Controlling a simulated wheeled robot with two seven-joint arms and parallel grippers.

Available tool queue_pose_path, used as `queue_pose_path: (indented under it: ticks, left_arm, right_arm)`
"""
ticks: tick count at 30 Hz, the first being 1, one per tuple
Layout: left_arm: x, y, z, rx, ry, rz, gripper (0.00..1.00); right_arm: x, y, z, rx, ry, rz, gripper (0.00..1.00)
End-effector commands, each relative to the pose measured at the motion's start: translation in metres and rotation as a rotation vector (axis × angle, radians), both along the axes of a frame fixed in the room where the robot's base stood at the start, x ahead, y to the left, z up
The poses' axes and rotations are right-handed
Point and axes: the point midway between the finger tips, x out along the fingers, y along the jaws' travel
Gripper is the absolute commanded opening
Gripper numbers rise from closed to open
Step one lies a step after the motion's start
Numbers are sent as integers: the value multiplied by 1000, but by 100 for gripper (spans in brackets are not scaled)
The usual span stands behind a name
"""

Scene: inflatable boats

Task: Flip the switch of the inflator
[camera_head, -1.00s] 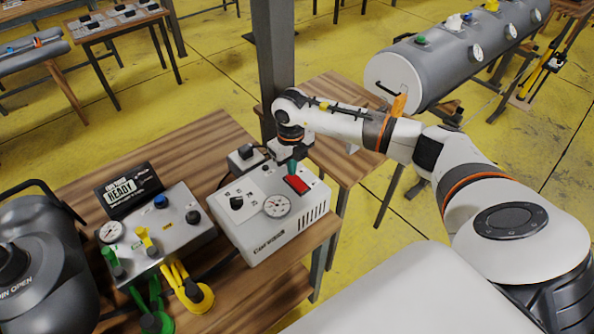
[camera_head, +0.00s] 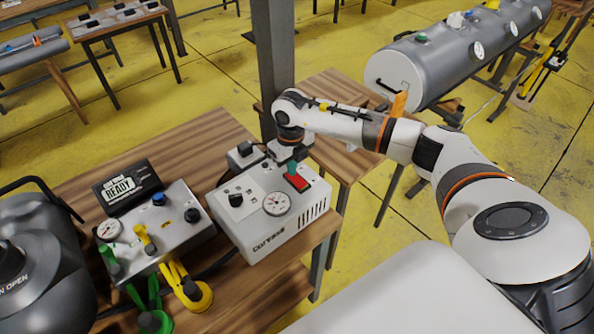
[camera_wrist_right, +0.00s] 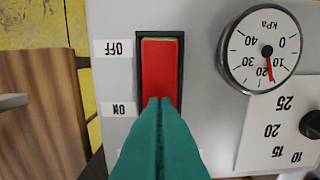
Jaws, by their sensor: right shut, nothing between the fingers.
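The inflator (camera_head: 278,238) is a light grey box with a gauge and dial, standing on the wooden table. Its red rocker switch (camera_head: 298,182) sits on its top face near the right end. My left gripper is not in view.
A control box (camera_head: 175,225) with knobs and green and yellow valves stands left of the inflator. A dark rounded machine (camera_head: 40,255) is at far left. A metal post (camera_head: 272,70) rises behind the table.

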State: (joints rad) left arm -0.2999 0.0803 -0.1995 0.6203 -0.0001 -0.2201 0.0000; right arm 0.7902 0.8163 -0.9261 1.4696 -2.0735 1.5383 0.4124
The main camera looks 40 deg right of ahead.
Motion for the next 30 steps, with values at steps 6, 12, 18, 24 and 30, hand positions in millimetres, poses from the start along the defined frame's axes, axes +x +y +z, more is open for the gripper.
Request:
queue_pose_path:
  ticks: [6,12,18,24,30]
  left_arm:
    - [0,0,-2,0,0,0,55]
    - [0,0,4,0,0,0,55]
    - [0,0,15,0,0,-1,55]
    - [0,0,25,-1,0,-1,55]
    - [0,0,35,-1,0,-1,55]
  right_arm:
    - [-1,0,-3,0,2,0,0]
    - [0,0,5,0,1,0,0]
    - [0,0,22,0,2,0,0]
    - [0,0,38,0,1,1,0]
    - [0,0,54,0,0,1,0]
